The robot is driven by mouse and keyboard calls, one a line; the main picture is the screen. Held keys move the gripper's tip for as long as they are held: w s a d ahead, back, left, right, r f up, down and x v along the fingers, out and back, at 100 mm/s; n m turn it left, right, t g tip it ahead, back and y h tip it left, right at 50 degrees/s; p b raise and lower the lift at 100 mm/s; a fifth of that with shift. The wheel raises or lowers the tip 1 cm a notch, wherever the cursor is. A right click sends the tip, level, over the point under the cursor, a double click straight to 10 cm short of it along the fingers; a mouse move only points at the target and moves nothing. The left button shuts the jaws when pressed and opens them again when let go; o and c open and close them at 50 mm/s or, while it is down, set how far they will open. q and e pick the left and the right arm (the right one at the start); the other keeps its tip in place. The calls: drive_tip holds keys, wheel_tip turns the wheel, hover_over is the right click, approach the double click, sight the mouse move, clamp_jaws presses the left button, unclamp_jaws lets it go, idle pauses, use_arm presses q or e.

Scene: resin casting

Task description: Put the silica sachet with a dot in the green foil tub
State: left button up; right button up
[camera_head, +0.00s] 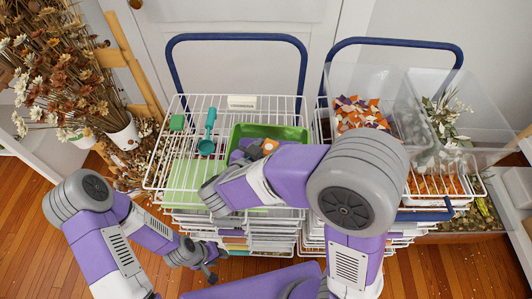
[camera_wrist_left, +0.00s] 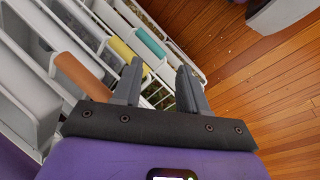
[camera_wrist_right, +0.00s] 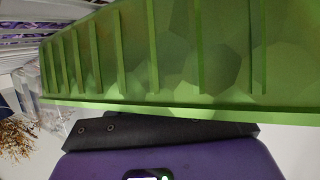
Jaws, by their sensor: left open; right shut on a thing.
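The green foil tub (camera_head: 290,131) sits in the white wire basket, partly hidden by my right arm. In the right wrist view, a green ribbed wall (camera_wrist_right: 180,60), which looks like the tub's, fills much of the picture and hides my right fingertips. A small pale thing with orange on it (camera_head: 269,146) shows at the tub beside my right gripper; it looks like the dotted silica sachet. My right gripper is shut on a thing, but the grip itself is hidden. My left gripper (camera_wrist_left: 160,75) is open and empty, low in front of the cart (camera_head: 207,263).
Clear bins (camera_head: 437,85) stand right. Dried flowers (camera_head: 60,65) are at left.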

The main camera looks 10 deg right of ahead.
drive_tip(key=shift+s+f, duration=0.1)
drive_tip(key=shift+f, duration=0.5)
drive_tip(key=o, duration=1)
drive_tip(key=shift+s+f, duration=0.1)
drive_tip(key=shift+f, duration=0.05)
drive_tip(key=p+v, duration=0.1)
drive_tip(key=v, duration=0.3)
drive_tip(key=r+p+v, duration=0.1)
drive_tip(key=p+v, duration=0.1)
drive_tip(key=v, duration=0.2)
drive_tip(key=p+v, duration=0.1)
drive_tip(key=v, duration=0.3)
drive_tip(key=shift+r, duration=0.25)
